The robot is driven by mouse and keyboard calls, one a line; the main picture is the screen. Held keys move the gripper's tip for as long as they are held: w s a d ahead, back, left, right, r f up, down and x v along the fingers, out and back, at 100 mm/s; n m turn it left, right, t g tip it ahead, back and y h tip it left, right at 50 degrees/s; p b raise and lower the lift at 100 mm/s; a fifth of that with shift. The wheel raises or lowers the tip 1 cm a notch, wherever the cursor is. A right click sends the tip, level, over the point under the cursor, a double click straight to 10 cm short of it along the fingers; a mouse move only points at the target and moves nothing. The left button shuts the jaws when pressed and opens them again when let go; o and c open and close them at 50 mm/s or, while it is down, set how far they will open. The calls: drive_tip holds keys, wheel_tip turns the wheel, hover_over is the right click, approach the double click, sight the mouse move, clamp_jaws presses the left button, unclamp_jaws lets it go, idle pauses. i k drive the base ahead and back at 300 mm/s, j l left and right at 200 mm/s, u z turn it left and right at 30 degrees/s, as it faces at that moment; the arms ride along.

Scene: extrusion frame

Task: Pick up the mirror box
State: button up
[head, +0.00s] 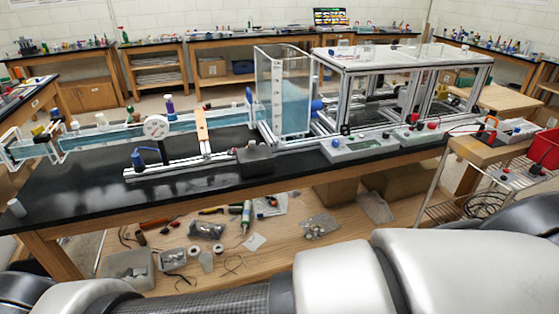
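I cannot tell for sure which thing is the mirror box. A small dark box (254,158) sits on the black bench top (85,190), near the middle, just in front of a tall clear tank (270,95) with bluish contents. To the right stands an extrusion frame (345,95) with metal posts and a pale top panel, and parts inside it are too small to tell. My arm crosses the bottom of the head view, in front of the bench. My gripper is outside the picture.
A long water channel (110,138) and a metal rail (185,168) lie left of the tank. Two grey instrument boxes (360,146) sit at the bench's front edge. A lower shelf (275,235) holds tools. A wheeled cart with a red bin (545,148) stands right.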

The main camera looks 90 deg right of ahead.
sight(253, 170)
drive_tip(key=l+z, duration=0.15)
drive_tip(key=z, duration=2.8)
drive_tip(key=i+j+z, duration=0.2)
drive_tip(key=i, duration=0.2)
drive_tip(key=i+j+z, duration=0.1)
drive_tip(key=i+z, duration=0.15)
drive_tip(key=i, duration=0.15)
drive_tip(key=i+j+z, duration=0.2)
drive_tip(key=i+j, duration=0.1)
drive_tip(key=i, duration=0.1)
